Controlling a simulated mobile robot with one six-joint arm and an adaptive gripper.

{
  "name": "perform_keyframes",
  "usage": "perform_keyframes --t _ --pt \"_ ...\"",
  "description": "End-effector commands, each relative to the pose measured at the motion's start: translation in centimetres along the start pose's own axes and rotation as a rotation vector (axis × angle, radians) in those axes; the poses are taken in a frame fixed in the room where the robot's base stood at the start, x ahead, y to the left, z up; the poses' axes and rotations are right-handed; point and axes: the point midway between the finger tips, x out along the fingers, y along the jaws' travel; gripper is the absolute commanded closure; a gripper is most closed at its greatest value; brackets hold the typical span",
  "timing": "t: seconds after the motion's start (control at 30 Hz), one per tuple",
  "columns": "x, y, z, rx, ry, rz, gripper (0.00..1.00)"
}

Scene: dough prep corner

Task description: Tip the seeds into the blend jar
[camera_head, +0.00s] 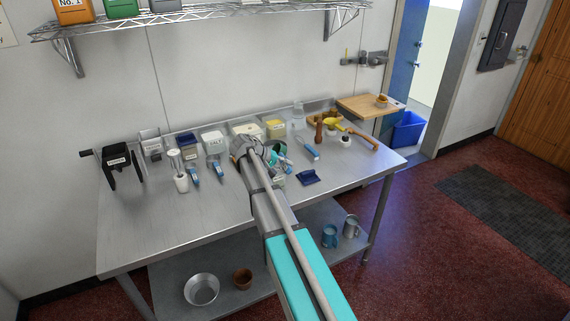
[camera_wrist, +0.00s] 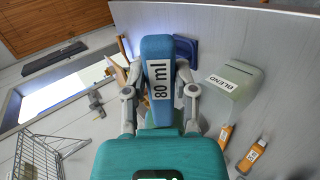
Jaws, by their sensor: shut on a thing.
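My gripper (camera_wrist: 160,105) is shut on the handle of a blue scoop (camera_wrist: 158,65) labelled "80 ml", seen close up in the wrist view. The scoop's bowl and any seeds in it are hidden. The pale green blend jar (camera_wrist: 237,82), labelled "BLEND", stands to the right of the scoop in the wrist view, apart from it. Its inside cannot be seen. In the head view my gripper (camera_head: 277,153) is over the middle of the steel bench (camera_head: 225,215), where my arm hides much of what is around it.
Several labelled tubs (camera_head: 212,140) line the back of the bench. A dark blue object (camera_head: 308,178) lies right of my gripper. A wooden board (camera_head: 368,105) is at the far right. The bench's front left is clear.

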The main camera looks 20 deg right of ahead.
Motion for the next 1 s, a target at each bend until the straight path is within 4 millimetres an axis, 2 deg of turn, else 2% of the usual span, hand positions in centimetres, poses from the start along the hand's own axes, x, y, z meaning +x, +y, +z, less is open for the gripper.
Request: perform_keyframes --t 0.47,1.0 --pt "-0.3 0.5 0.0 0.001 -0.001 -0.046 1.0" --pt "-1.1 1.7 0.0 0.007 0.0 -0.359 1.0"
